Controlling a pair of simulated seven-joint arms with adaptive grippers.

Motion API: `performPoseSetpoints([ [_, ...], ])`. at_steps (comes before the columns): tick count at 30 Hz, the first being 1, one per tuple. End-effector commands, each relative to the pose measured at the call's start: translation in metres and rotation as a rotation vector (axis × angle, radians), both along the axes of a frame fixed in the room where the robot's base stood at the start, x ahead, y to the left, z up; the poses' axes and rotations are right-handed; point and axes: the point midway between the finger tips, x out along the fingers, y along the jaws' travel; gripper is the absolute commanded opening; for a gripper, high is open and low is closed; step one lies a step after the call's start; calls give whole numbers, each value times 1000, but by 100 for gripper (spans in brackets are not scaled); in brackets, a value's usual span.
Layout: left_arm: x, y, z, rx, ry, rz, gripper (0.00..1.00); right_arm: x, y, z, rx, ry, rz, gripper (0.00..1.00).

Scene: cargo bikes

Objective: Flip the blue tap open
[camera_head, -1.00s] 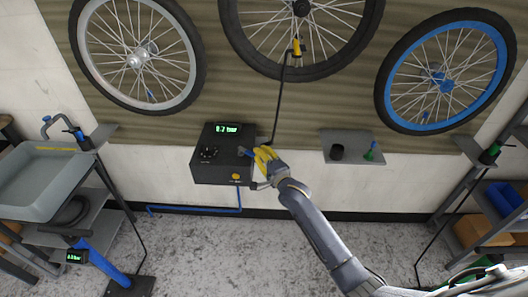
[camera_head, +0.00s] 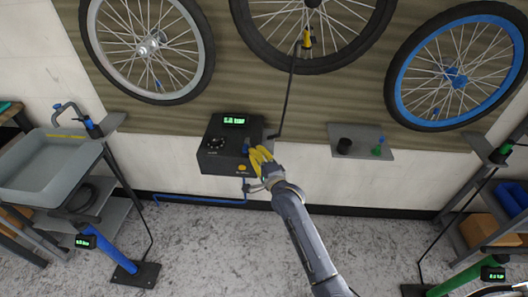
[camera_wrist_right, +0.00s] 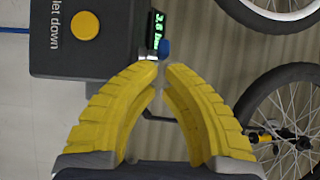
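The blue tap (camera_head: 246,148) is a small blue lever on the right side of a black box (camera_head: 222,165), stood about upright in the head view. In the wrist view the blue tap (camera_wrist_right: 164,48) shows just beyond my fingertips, beside a silver fitting. My right gripper (camera_head: 256,153) has yellow fingers, right beside the tap. In the wrist view the tips of my right gripper (camera_wrist_right: 161,68) nearly meet, with no object held between them. I cannot tell whether they touch the tap. My left gripper is out of view.
The box has a green display (camera_head: 235,121), reading about 3.6 bar in the wrist view, and a yellow button (camera_wrist_right: 85,26). A black hose (camera_head: 290,90) rises to the middle wheel's valve. A grey shelf (camera_head: 362,152) is to the right.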

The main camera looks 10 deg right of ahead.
Motion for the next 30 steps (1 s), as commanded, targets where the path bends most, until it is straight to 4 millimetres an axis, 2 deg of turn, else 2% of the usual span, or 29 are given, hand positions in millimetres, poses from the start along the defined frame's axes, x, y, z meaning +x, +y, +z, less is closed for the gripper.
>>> performPoseSetpoints([
  [10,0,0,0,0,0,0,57,-1,12,0,0,0,7,0],
  [26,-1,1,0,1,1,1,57,-1,13,0,-1,0,7,0],
  [30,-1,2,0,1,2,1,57,-7,11,0,-1,0,7,0],
])
